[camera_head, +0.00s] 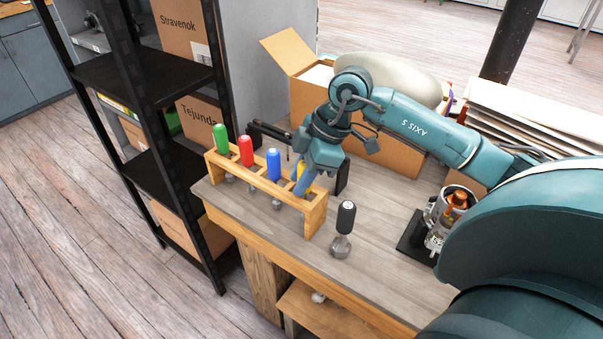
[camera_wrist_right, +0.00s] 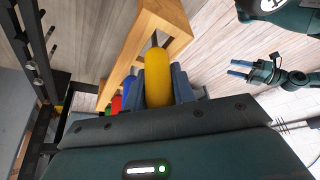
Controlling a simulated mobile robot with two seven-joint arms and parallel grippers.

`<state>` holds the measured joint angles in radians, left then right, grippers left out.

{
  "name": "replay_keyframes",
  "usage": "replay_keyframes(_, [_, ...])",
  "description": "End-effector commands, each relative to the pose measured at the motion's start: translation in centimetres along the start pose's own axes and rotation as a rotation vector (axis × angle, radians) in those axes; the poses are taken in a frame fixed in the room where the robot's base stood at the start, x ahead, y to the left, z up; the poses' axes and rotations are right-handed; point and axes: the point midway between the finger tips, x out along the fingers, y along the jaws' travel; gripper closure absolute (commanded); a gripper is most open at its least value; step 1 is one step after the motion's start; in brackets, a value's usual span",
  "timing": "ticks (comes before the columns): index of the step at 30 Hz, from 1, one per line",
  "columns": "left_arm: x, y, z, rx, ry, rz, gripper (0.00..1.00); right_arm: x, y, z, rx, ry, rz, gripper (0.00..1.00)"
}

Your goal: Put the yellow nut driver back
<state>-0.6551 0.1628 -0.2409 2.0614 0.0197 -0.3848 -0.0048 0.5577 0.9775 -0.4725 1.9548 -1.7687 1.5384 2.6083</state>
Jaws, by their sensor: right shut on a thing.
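The yellow nut driver (camera_head: 301,170) is at the right-end place of the wooden rack (camera_head: 315,215), mostly hidden behind my fingers in the head view. My right gripper (camera_head: 304,184) is shut on its handle. In the right wrist view the yellow handle (camera_wrist_right: 158,78) sits between the blue fingers, close to the wooden rack (camera_wrist_right: 172,22). I cannot tell how deep its shaft is in the slot. My left gripper (camera_wrist_right: 238,69) shows only in the right wrist view, empty, with its fingers apart.
Green (camera_head: 221,137), red (camera_head: 246,150) and blue (camera_head: 273,164) drivers stand in the rack. A black-handled tool (camera_head: 346,216) stands on the bench to the right. An alternator part (camera_head: 447,212) is further right. A black shelf (camera_head: 150,95) is left of the bench.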

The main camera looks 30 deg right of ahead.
Motion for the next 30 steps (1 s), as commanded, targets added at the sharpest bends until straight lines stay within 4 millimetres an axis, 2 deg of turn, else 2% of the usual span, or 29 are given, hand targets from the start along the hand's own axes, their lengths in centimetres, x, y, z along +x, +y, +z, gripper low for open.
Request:
replay_keyframes(1, [-0.21,0.09,1.64,0.006,-0.041,0.003,0.41,0.31,0.01,0.15,0.000,0.000,0.000,0.97])
replay_keyframes(9, [-0.18,0.11,1.71,0.007,-0.041,0.003,0.41,0.55,0.03,0.26,0.000,0.000,0.001,0.97])
replay_keyframes(10, [-0.17,0.11,1.71,0.007,-0.041,0.003,0.41,0.56,0.03,0.26,0.000,0.000,0.001,0.74])
replay_keyframes(19, [-0.16,0.14,1.72,0.006,-0.041,0.003,0.41,0.56,0.02,0.26,0.000,-0.001,0.001,0.49])
replay_keyframes(26, [-0.17,0.19,1.68,0.005,-0.040,0.004,0.41,0.59,0.01,0.28,0.000,-0.001,0.000,0.49])
replay_keyframes(30, [-0.40,0.51,0.86,-0.005,-0.023,0.015,0.41,0.59,0.01,0.27,0.000,-0.001,0.000,0.49])
